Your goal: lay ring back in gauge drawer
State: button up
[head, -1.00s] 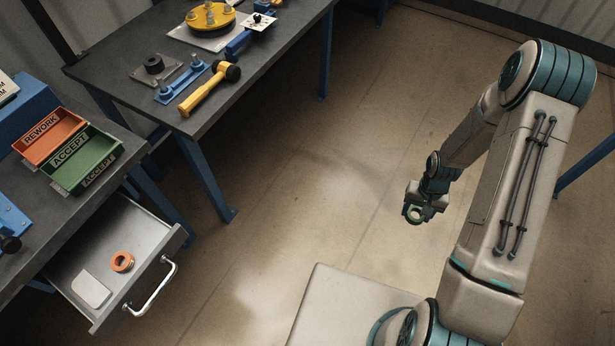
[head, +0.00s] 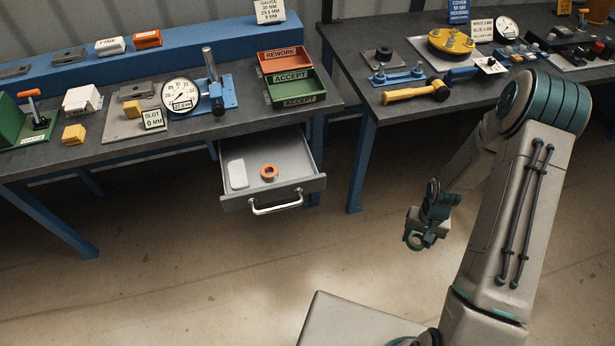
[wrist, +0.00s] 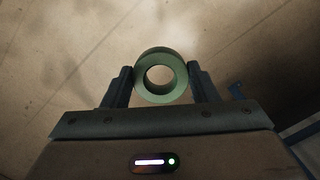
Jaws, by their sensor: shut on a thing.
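My gripper (head: 415,241) is shut on a green ring (wrist: 160,77), gripped across its outside between the two fingers in the wrist view. In the head view the ring hangs over open floor, to the right of and apart from the drawer. The gauge drawer (head: 301,191) is a grey metal drawer with a silver handle (head: 277,206), pulled open under the left bench. Inside it are an orange ring (head: 268,172) toward the right and a pale flat block (head: 238,175) at the left. Bare drawer floor shows around them.
The left bench (head: 200,128) above the drawer carries REWORK (head: 284,59) and ACCEPT (head: 296,85) bins, a dial gauge (head: 181,95) and several blocks. The right bench (head: 400,113) holds a yellow-handled mallet (head: 417,92). Floor between gripper and drawer is clear.

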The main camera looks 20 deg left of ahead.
aim_at(286, 147)
jog(key=u, duration=1.15)
